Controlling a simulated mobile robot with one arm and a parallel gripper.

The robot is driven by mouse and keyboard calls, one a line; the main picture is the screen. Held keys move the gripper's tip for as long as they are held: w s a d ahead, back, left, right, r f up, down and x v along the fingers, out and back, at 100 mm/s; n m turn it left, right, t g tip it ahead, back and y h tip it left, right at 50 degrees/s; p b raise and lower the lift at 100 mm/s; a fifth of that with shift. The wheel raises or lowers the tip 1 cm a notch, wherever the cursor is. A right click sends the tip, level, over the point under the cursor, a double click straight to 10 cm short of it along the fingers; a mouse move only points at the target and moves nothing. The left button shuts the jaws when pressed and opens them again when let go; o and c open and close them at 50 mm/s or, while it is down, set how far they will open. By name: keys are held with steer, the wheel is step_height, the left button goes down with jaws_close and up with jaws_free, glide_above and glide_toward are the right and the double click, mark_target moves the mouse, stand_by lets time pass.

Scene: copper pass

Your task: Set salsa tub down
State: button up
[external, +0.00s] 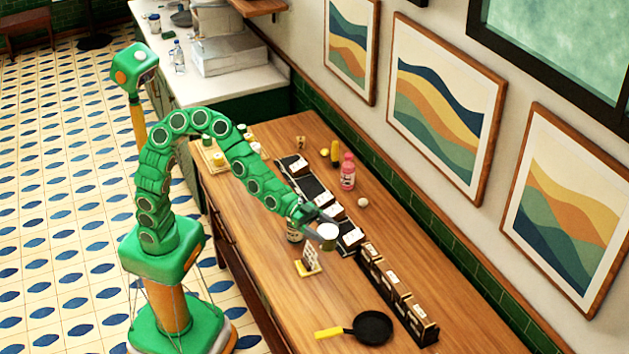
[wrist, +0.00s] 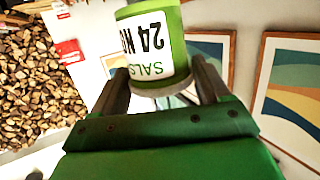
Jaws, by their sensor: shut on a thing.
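The salsa tub (wrist: 152,45) fills the upper middle of the wrist view. It has a green and white label reading "SALS" and "24 NO", upside down there. My gripper (wrist: 160,88) is shut on it, one dark finger on each side. In the external view my gripper (external: 318,217) reaches over the wooden counter (external: 270,270), with the tub's pale round end (external: 328,231) at its fingertips. The tub appears held above the counter; the exact gap is hard to tell. The arm's end hides part of the black row behind it.
Black containers with white labels (external: 390,284) run along the counter. A jar (external: 294,231) and a small card stand (external: 308,261) are close to my gripper. A pink bottle (external: 347,172), a pale round item (external: 363,202) and a frying pan (external: 372,328) stand around. The front-left counter is clear.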

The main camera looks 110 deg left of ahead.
step_height(320, 180, up, 22)
steer(key=w+a+f+n+y, duration=0.1)
steer(key=w+a+f+y, duration=0.15)
steer(key=a, duration=0.65)
steer(key=w+a+f+n+y, duration=0.15)
steer(key=w+a+f, duration=0.25)
steer(key=a, duration=0.5)
steer(key=w+a, duration=0.3)
steer(key=a, duration=1.2)
steer(key=a+r+m+g+h, duration=0.1)
steer(key=a+r+m+h, duration=0.3)
steer(key=a+r+h, duration=0.1)
steer(key=shift+r+h, duration=0.2)
steer(key=shift+h, duration=0.2)
steer(key=shift+s, duration=0.15)
steer(key=shift+s+d+r+m+h, duration=0.1)
steer(key=shift+s+r+m+h, duration=0.15)
steer(key=shift+h, duration=0.15)
